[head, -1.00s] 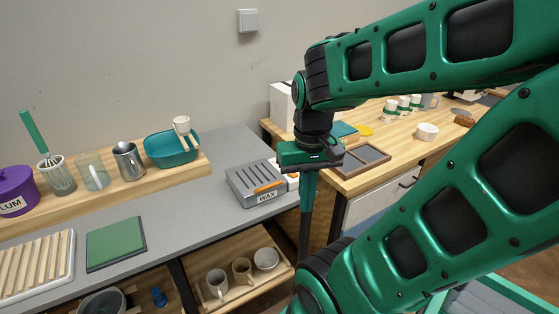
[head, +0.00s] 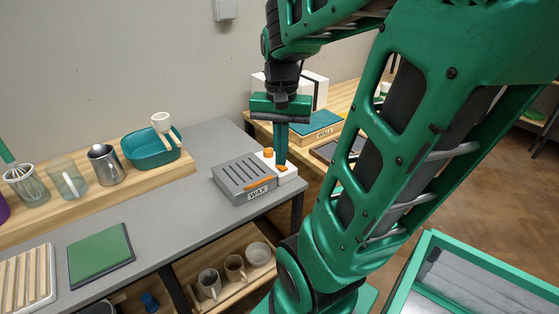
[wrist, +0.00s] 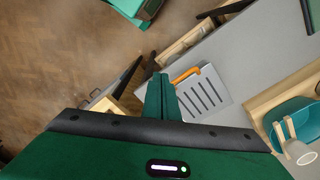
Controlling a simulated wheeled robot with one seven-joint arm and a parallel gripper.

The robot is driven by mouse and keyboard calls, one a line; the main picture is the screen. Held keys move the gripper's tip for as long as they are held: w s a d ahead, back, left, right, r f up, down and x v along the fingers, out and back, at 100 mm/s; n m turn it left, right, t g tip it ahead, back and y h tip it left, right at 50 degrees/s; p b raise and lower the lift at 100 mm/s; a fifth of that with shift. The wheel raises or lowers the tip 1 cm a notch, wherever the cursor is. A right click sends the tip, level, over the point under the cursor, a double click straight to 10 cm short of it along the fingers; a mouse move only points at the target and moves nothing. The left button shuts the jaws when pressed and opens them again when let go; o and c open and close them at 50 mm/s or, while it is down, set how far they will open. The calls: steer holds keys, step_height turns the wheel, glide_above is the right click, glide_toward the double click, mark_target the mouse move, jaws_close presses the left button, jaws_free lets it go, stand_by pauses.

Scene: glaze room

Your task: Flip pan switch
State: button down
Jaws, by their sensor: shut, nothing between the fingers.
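The wax pan (head: 243,178) is a grey slotted box labelled WAX at the right end of the grey counter. A white control block (head: 287,172) with an orange knob (head: 268,153) and an orange piece at its front joins its right side. My gripper (head: 281,162) points down, shut and empty, with its tips at the white block beside the knob. I cannot tell whether they touch it. In the wrist view the slotted pan (wrist: 206,95) lies right of my gripper (wrist: 160,82), and the fingers hide most of the white block. The switch's position is unclear.
A teal-topped box (head: 316,127) sits on the wooden table to the right. Mugs (head: 235,268) stand on the shelf below.

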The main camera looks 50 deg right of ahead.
mark_target(284, 169)
steer(key=w+d+r+m, duration=0.2)
steer(key=w+d+m, duration=0.6)
steer(key=d, duration=0.3)
steer(key=shift+d+m, duration=0.15)
steer(key=shift+m, duration=0.25)
steer(key=shift+f, duration=0.1)
step_height(284, 169, down, 14)
steer(key=shift+r, duration=0.1)
steer(key=shift+s+f, duration=0.2)
steer(key=shift+f, duration=0.05)
steer(key=shift+w, duration=0.1)
